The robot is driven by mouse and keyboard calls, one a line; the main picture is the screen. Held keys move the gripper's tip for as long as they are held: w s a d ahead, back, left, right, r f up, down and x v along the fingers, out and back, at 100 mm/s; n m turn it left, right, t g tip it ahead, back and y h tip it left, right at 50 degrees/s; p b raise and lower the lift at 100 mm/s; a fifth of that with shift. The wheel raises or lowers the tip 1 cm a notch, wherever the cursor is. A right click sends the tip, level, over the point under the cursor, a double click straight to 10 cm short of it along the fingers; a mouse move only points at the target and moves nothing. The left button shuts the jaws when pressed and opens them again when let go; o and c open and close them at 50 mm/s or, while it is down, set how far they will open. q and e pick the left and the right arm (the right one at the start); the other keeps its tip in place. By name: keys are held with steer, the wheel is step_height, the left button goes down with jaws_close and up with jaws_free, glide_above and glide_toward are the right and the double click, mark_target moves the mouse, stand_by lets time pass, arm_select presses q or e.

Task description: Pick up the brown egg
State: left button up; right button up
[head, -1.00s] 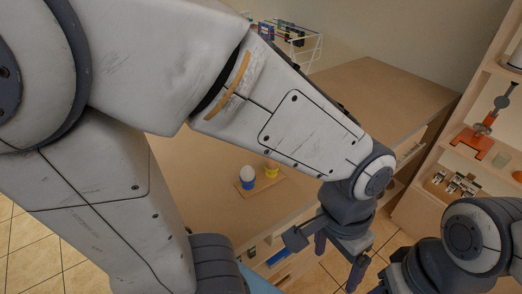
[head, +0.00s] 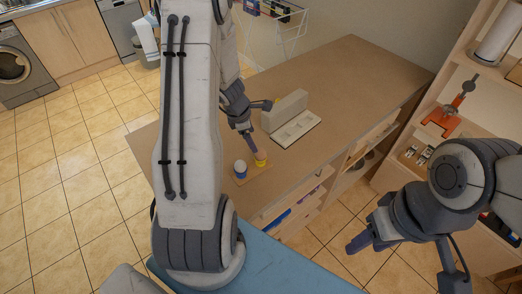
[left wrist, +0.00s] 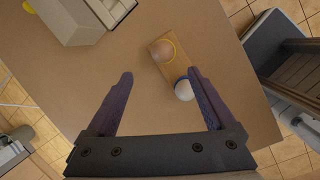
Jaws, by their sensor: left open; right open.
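The brown egg (left wrist: 163,50) sits in a yellow cup on a small wooden board (left wrist: 157,41) in the left wrist view. A white egg (left wrist: 184,90) in a blue cup (head: 240,170) stands beside it on the same board. In the head view the yellow cup (head: 261,162) shows, but a finger of my left gripper (head: 264,130) largely hides the brown egg. In the left wrist view my left gripper (left wrist: 160,76) is open and empty above the table, with the brown egg beyond its fingertips. My right gripper (head: 402,268) is open and empty, away from the table.
A grey block-shaped object with a pale flat base (head: 294,128) stands on the wooden table (head: 345,75), near my left gripper. Shelves (head: 470,75) stand at the right, and a drying rack (head: 285,25) behind. The far part of the table is clear.

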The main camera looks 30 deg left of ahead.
mark_target(259, 150)
arm_select(q)
steer(key=b+x, duration=0.1)
steer(key=x, duration=0.3)
steer(key=shift+d+f, duration=0.1)
steer(key=x, duration=0.1)
steer(key=b+x, duration=0.1)
steer(key=x, duration=0.1)
steer(key=b+x, duration=0.1)
steer(key=shift+d+f, duration=0.3)
steer(key=shift+d, duration=0.05)
steer(key=shift+w+f, duration=0.15)
steer(key=shift+f, duration=0.2)
steer(key=c, duration=0.9)
